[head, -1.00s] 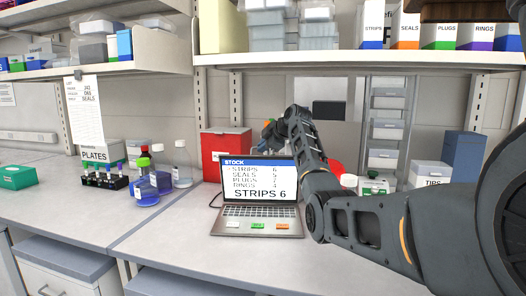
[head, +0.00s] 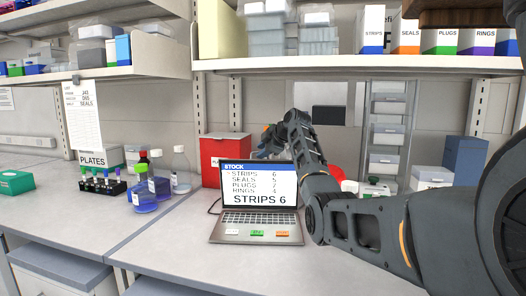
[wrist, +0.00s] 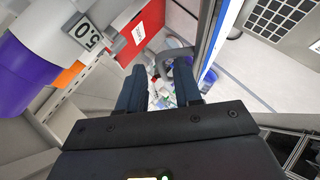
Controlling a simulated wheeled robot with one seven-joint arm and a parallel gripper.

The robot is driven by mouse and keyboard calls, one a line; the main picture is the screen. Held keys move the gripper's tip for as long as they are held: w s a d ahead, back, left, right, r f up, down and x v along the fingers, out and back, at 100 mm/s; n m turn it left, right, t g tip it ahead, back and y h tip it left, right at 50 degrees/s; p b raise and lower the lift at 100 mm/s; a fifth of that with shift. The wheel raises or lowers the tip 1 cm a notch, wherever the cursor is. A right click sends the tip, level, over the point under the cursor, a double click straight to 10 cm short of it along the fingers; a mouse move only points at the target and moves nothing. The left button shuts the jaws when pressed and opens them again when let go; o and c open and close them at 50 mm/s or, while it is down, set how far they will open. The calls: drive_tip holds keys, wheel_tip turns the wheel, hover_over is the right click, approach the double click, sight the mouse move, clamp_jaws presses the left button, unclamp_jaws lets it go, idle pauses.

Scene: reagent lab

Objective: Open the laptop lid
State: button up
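The laptop (head: 258,195) stands on the bench with its lid up, tilted back a little. Its lit screen reads STOCK and STRIPS 6, and its keyboard base (head: 256,225) faces me. In the wrist view the lid (wrist: 213,45) shows as a thin blue-edged panel seen nearly edge-on, with part of the keyboard (wrist: 280,18) to its right. My gripper (wrist: 160,85) is open, its two dark fingers apart with nothing clearly between them. In the head view it is behind the lid, mostly hidden by it; I cannot tell whether it touches.
A red box (head: 222,150) stands behind the laptop, near my gripper. Blue-labelled bottles (head: 145,198) and a tube rack (head: 100,185) stand to the left. A white box marked TIPS (head: 430,178) is at the right. The bench in front of the laptop is clear.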

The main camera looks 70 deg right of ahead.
drive_tip(key=shift+s, duration=0.1)
drive_tip(key=b+v, duration=0.1)
drive_tip(key=v, duration=0.6)
drive_tip(key=shift+s+a+r, duration=0.2)
idle(0.6)
